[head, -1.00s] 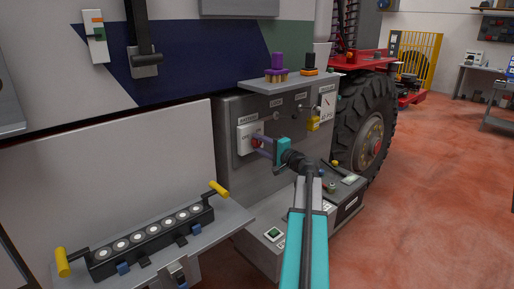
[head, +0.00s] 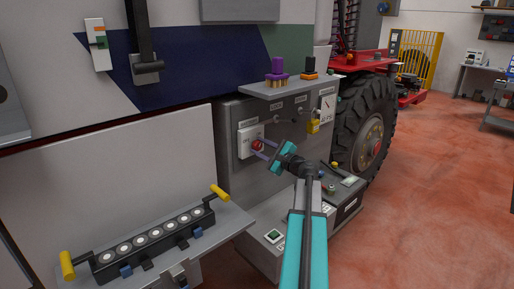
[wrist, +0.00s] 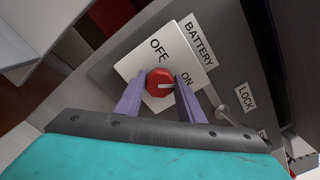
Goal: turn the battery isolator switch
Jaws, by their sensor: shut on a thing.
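The battery isolator switch is a red knob (wrist: 159,81) with a white pointer mark, on a white plate (wrist: 184,50) lettered OFF and ON beside a BATTERY label. In the wrist view the mark points right, towards the ON lettering. My gripper (wrist: 160,86) is shut on the knob, with one purple finger on each side. In the head view the knob (head: 257,145) sits on the grey panel's left part, and my gripper (head: 260,148) reaches it from the right, its teal body tilted. The finger contact is small in this view.
A LOCK label (wrist: 246,96) and a metal pin (wrist: 222,112) are close to the right finger. A shelf (head: 290,85) with purple and black-orange connectors juts out above the panel. A yellow padlock (head: 313,127) hangs to the right. A yellow-handled tray (head: 150,243) is at lower left.

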